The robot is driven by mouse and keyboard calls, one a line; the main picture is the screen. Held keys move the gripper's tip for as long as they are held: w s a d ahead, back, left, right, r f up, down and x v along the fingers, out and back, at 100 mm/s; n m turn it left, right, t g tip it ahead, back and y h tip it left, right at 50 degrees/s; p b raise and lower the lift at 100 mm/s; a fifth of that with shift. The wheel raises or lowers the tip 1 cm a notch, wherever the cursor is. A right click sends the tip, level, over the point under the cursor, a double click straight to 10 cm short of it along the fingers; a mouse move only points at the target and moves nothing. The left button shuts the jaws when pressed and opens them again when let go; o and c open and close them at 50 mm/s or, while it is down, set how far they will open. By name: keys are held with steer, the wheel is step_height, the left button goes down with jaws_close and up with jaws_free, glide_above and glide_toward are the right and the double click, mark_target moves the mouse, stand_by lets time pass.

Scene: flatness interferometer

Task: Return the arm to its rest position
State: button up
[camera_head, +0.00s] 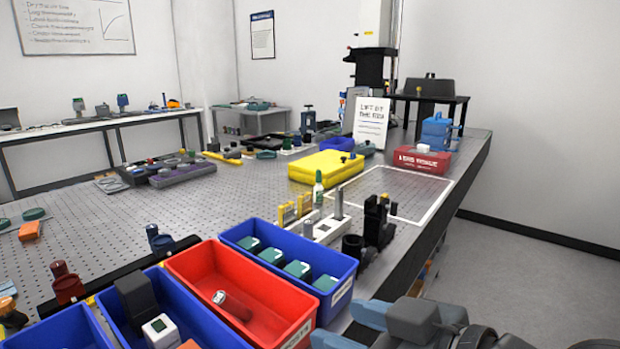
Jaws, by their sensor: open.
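My gripper (350,327) is at the bottom right edge of the view, with part of my grey arm behind it. Its two blue-grey fingers are apart and nothing shows between them. It is low in front of the table's near right edge, to the right of the red bin (290,326) and the blue bin (338,290). The rest of my arm is cut off by the frame.
The perforated table (110,225) carries bins, a yellow block (327,167), a white-outlined area (400,190), a red box (422,160) and a sign (371,122). Dark posts (376,222) stand near the right edge. Open floor (520,285) lies right.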

steer(key=s+d+f+m+t+h, duration=0.3)
steer(key=s+d+f+m+h, duration=0.4)
steer(key=s+d+f, duration=0.65)
steer(key=s+d+t+h, duration=0.1)
steer(key=s, duration=0.7)
steer(key=s+d+m+h, duration=0.1)
steer(key=s+d, duration=0.1)
steer(key=s, duration=0.7)
steer(key=shift+s+d+r+m+t, duration=0.2)
steer(key=shift+s+d+m+t, duration=0.1)
steer(key=shift+t, duration=0.1)
stand_by(0.4)
